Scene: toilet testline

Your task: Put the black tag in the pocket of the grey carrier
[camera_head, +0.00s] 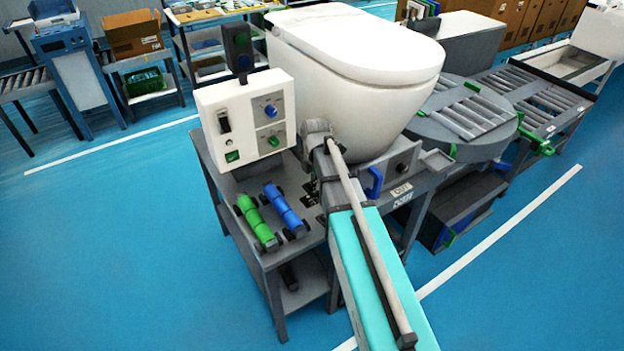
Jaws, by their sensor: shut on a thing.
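My gripper is not plainly seen. Small dark parts beside the arm, below the wrist, are too small to tell as gripper fingers or things on the bench. I cannot make out the black tag. A grey block (402,165) with a round dark feature sits at the toilet's front right, beside a blue handle (375,182). A small grey open-topped piece (436,161) is right of it. I cannot tell whether either belongs to the grey carrier or is its pocket.
A white control box (245,118) stands on the grey bench (232,190). Green (257,222) and blue (284,210) cylinders lie in front of it. A round roller turntable (465,115) and conveyor are at the right. The blue floor (130,250) at left is clear.

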